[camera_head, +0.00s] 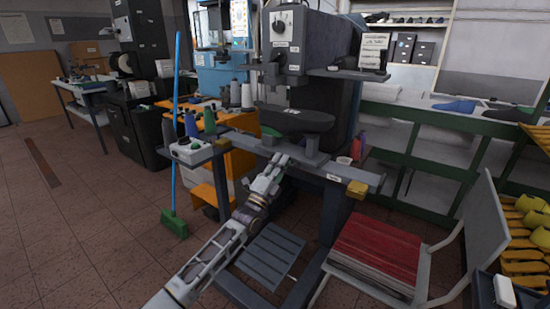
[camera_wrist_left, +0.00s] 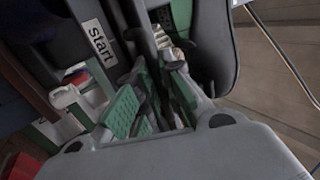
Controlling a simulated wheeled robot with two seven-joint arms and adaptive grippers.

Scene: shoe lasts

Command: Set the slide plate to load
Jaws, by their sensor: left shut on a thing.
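The slide plate appears to be the dark, rounded plate (camera_head: 297,119) on the press machine (camera_head: 312,60), under its head. My left gripper (camera_head: 282,160) reaches up from below to the front edge of the machine's table, just under this plate. In the left wrist view its green-padded fingers (camera_wrist_left: 152,100) are shut on a narrow part at the front of the plate. The gripped part is mostly hidden between the fingers. A dark bar with a "Start" label (camera_wrist_left: 99,42) lies beside the fingers. I cannot read the plate's position marking. My right gripper is not in view.
A yellow block (camera_head: 357,189) is at the right end.

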